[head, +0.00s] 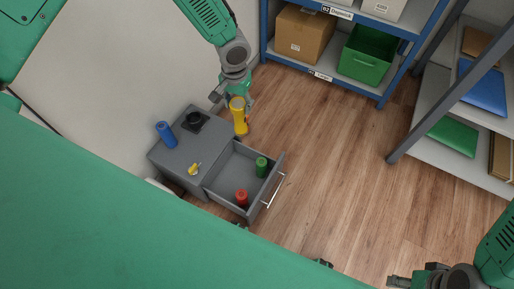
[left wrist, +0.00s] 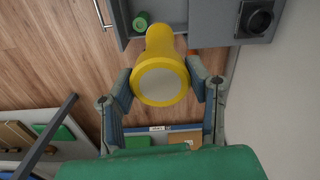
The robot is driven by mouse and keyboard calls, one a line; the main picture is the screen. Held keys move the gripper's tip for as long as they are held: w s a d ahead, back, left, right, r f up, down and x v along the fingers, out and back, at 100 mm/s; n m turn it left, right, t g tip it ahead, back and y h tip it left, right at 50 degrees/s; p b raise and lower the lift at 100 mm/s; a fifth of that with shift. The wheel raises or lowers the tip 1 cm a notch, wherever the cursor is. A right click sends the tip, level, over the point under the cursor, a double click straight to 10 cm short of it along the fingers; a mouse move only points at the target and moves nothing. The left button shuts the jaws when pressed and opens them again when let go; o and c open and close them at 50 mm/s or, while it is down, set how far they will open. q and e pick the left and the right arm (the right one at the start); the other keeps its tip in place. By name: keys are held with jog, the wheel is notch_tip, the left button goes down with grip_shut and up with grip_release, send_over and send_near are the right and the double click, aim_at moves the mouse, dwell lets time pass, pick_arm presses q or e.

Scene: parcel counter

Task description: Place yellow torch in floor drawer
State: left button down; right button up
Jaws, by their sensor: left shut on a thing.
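The yellow torch (head: 238,114) hangs upright in my left gripper (head: 241,101), above the floor beside the grey cabinet's far side. In the left wrist view the torch (left wrist: 160,70) sits between the two fingers of the left gripper (left wrist: 162,88), its round pale end facing the camera. The floor drawer (head: 229,184) is pulled open from the cabinet. A red cylinder (head: 242,198) and a green cylinder (head: 261,167) stand in it. My right gripper (head: 404,282) is at the bottom right, away from the drawer; its fingers are too small to read.
On the cabinet top (head: 178,155) are a blue cylinder (head: 166,134), a black round object (head: 194,119) and a small yellow object (head: 194,169). A blue shelf (head: 322,72) with a cardboard box (head: 303,34) and green bin (head: 367,54) stands behind. The wooden floor right of the drawer is clear.

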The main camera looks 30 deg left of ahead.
pick_arm(q)
jog(key=s+f+b, duration=0.2)
jog(key=f+b, duration=0.2)
jog(key=f, duration=0.7)
jog(key=s+f+b, duration=0.3)
jog(key=f+b, duration=0.1)
jog(key=f, duration=0.8)
jog(key=s+f+m+b, duration=0.1)
jog(key=s+f+b, duration=0.2)
jog(key=f, duration=0.9)
jog(key=shift+s+a+b, duration=0.15)
jog(key=shift+s+b, duration=0.05)
jog(key=shift+b, duration=0.2)
jog(key=c, duration=0.8)
grip_release()
pick_arm(e)
notch_tip(320, 180, down, 11)
jog(key=shift+f, duration=0.2)
jog(key=shift+a, duration=0.1)
pick_arm(q)
notch_tip(320, 180, up, 12)
jog(key=p, duration=0.8)
jog(key=shift+r+p, duration=0.1)
jog(key=shift+p, duration=0.2)
pick_arm(e)
notch_tip(320, 180, up, 9)
jog(key=shift+f, duration=0.2)
